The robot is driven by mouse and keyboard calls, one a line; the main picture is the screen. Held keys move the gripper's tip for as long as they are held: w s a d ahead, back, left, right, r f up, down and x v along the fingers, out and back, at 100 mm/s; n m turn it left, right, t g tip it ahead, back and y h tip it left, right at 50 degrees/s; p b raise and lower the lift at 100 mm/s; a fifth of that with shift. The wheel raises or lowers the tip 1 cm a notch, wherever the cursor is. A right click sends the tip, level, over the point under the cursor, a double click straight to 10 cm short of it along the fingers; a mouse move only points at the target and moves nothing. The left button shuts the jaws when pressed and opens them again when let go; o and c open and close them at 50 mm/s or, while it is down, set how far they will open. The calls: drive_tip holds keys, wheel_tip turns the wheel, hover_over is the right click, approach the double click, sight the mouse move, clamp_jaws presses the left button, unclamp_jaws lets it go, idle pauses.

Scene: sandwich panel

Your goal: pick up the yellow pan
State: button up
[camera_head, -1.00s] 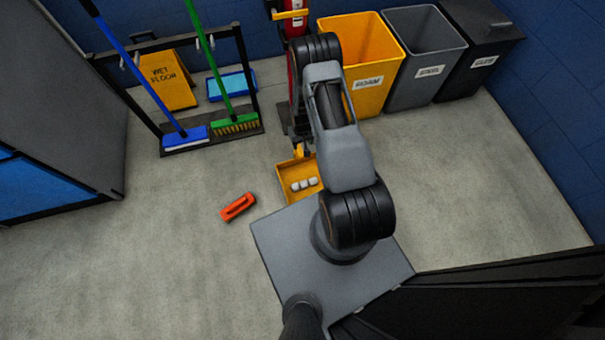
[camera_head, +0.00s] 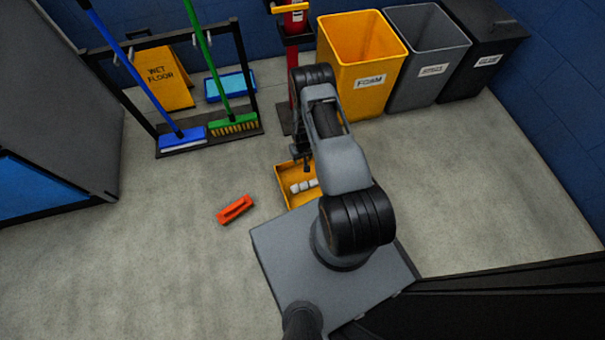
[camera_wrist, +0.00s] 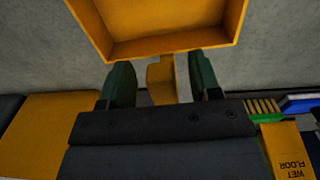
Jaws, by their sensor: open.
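The yellow pan (camera_head: 285,174) lies on the floor just beyond my base, with several small white blocks (camera_head: 303,186) in it. In the wrist view the pan (camera_wrist: 160,47) fills the top, and its handle (camera_wrist: 162,82) points down the picture. My gripper (camera_wrist: 161,68) is open, with one dark green finger on each side of the handle and visible gaps between. In the head view my gripper (camera_head: 305,162) is low at the pan's far edge, partly hidden by my arm. The handle is hidden there.
An orange brush-like object (camera_head: 235,209) lies left of the pan. A rack (camera_head: 180,95) with brooms and a wet floor sign (camera_head: 165,80) stand at the back left. Yellow (camera_head: 361,60), grey (camera_head: 425,55) and black (camera_head: 487,50) bins line the back wall.

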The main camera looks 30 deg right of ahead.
wheel_tip(320, 180, down, 2)
drive_tip(key=shift+f, duration=0.25)
drive_tip(key=shift+r, duration=0.1)
clamp_jaws()
